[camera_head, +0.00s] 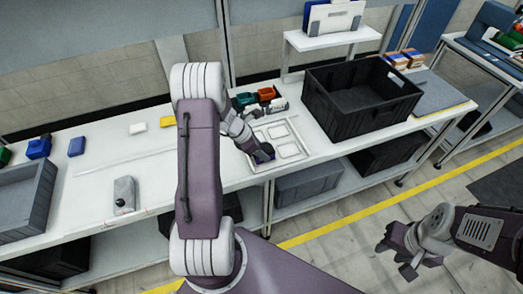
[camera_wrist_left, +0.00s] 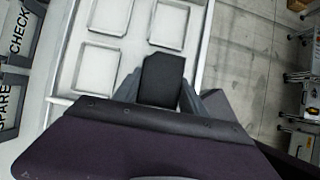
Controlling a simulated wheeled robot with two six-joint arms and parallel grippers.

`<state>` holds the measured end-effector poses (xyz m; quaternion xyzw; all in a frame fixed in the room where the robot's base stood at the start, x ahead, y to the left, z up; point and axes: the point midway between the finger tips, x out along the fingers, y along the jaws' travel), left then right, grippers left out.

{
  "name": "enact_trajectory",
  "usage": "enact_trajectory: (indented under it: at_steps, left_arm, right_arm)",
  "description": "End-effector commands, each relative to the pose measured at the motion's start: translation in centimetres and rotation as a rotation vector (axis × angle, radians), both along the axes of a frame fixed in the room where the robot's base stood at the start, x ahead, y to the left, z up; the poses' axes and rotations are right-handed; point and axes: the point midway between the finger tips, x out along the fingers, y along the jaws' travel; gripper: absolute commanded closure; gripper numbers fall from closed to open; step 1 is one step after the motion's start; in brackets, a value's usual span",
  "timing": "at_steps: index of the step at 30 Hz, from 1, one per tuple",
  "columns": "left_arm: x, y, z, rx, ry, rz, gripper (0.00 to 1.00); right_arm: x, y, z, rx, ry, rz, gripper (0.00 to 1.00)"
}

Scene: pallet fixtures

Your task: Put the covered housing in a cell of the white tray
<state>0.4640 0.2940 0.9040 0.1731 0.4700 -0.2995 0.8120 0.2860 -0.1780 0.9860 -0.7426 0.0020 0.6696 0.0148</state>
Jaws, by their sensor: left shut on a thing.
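The white tray (camera_head: 284,122) with several square cells lies on the bench at centre. It also shows in the left wrist view (camera_wrist_left: 77,40), its visible cells empty. My left gripper (camera_head: 264,155) is low over the tray's near left part. In the left wrist view, my left gripper (camera_wrist_left: 160,88) is shut on a dark block, the covered housing (camera_wrist_left: 162,75). The housing overlaps the tray's near cell area; whether it touches the tray cannot be told. My right gripper (camera_head: 394,258) is open and empty, out over the floor.
A large black crate (camera_head: 345,117) stands right of the tray. Teal and orange parts (camera_head: 262,97) sit behind the tray. A grey device (camera_head: 124,194) stands at the left on the bench (camera_head: 95,170), with a grey bin (camera_head: 28,205) further left. The bench between is mostly clear.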

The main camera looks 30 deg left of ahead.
Motion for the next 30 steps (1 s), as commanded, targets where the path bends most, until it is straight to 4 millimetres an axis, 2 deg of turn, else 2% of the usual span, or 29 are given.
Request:
enact_trajectory:
  at_steps: [15, 16, 18, 19, 27, 30]
  left_arm:
    - [0.01, 0.01, -0.43, 0.000, 0.000, 0.000, 0.94]
    - [0.01, 0.01, -0.43, 0.000, 0.000, 0.000, 0.48]
    - [0.01, 0.01, -0.43, 0.000, 0.000, 0.000, 0.29]
    - [0.01, 0.01, -0.43, 0.000, 0.000, 0.000, 0.26]
    - [-0.01, 0.01, -0.41, 0.000, 0.000, 0.000, 0.26]
    - [-0.24, 0.31, 0.38, 0.001, -0.002, 0.000, 0.26]
  right_arm:
    - [0.00, 0.00, -0.37, 0.000, 0.000, 0.000, 0.64]
    - [0.00, 0.00, -0.37, 0.000, 0.000, 0.000, 0.64]
    - [0.00, 0.00, -0.37, 0.000, 0.000, 0.000, 0.64]
    - [0.00, 0.00, -0.37, 0.000, 0.000, 0.000, 0.64]
    - [0.00, 0.00, -0.37, 0.000, 0.000, 0.000, 0.64]
    - [0.00, 0.00, -0.18, 0.000, 0.000, 0.000, 0.64]
